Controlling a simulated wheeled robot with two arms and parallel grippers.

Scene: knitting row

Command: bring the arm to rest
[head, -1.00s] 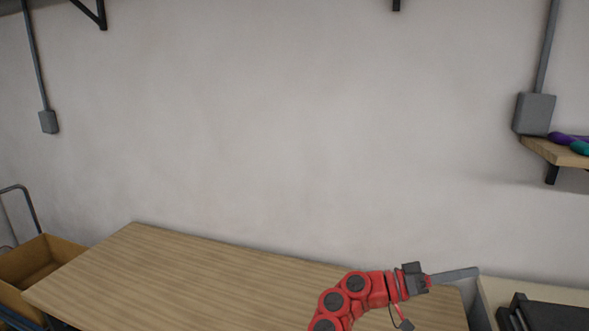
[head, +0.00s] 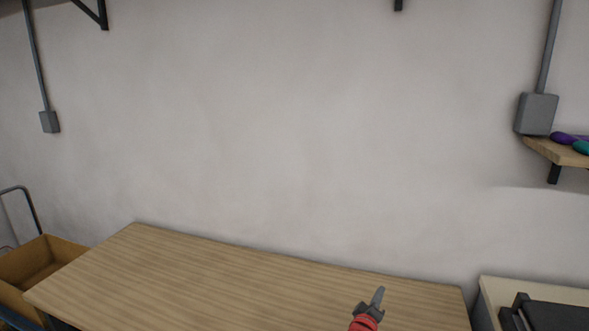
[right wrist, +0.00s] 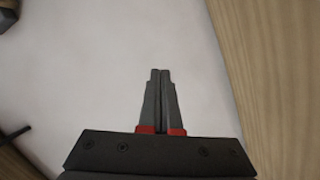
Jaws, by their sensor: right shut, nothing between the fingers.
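My right gripper (head: 377,297) shows at the bottom of the head view, in front of the wooden table's right part. Only its grey fingers, dark body and a bit of red arm are in view. In the right wrist view its two fingers (right wrist: 160,75) lie together, shut with nothing between them. My left gripper is not in view.
The wooden table (head: 220,275) has a bare top where it shows. A brown box (head: 38,262) stands at its left. A pale surface with a dark object (head: 550,315) is at the right. A shelf (head: 557,151) on the wall holds purple and teal items.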

